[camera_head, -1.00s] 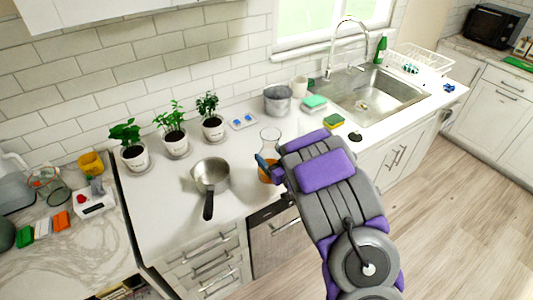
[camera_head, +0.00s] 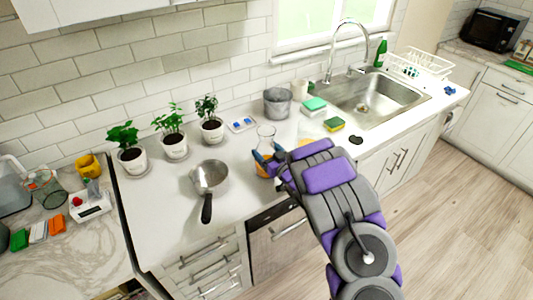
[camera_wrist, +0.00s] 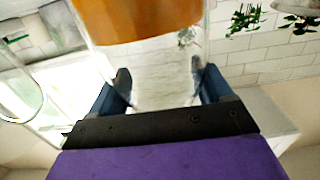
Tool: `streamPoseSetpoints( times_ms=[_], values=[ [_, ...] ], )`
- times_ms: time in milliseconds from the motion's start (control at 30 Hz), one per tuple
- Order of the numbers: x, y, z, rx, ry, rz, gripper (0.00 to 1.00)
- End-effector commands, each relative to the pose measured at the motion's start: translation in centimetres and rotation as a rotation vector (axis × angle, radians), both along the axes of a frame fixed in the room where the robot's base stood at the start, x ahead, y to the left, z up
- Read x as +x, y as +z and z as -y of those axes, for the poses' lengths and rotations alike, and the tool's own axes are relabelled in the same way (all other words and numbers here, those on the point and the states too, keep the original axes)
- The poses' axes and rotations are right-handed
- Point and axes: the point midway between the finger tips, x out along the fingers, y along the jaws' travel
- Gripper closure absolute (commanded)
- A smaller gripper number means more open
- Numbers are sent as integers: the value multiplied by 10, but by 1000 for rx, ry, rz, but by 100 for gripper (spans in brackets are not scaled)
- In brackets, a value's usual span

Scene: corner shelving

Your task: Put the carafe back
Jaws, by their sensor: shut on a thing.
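The carafe (camera_head: 265,132) is clear glass with orange liquid in its lower part. It stands upright at the counter's front half, right of the saucepan; whether its base touches the counter I cannot tell. My gripper (camera_head: 266,157) is shut on it, reaching in from the lower right. In the wrist view, the blue fingers of my gripper (camera_wrist: 160,85) lie on either side of the clear glass, and the orange liquid (camera_wrist: 140,15) fills the top of the picture. My arm hides part of the counter behind it.
A saucepan (camera_head: 211,176) stands close to the left, its handle toward the front edge. Potted plants (camera_head: 173,146) line the wall. A metal bucket (camera_head: 277,102), sponges (camera_head: 334,124) and the sink (camera_head: 365,100) lie to the right. Bare counter (camera_head: 160,215) shows left of the saucepan.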

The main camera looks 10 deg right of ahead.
Motion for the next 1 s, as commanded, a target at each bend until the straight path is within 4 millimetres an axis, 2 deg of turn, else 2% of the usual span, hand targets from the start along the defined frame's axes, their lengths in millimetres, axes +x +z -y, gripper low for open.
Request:
streamPoseSetpoints(
  times_ms=[167, 200, 400, 767, 1000],
  values=[
    [0, 0, 0, -1, 0, 4, 96],
    [0, 0, 0, -2, 1, 2, 20],
    [0, -1, 0, -2, 1, 2, 1],
    [-5, -1, 2, -2, 1, 0, 0],
    [-41, 0, 16, -3, 0, -2, 0]
  ],
)
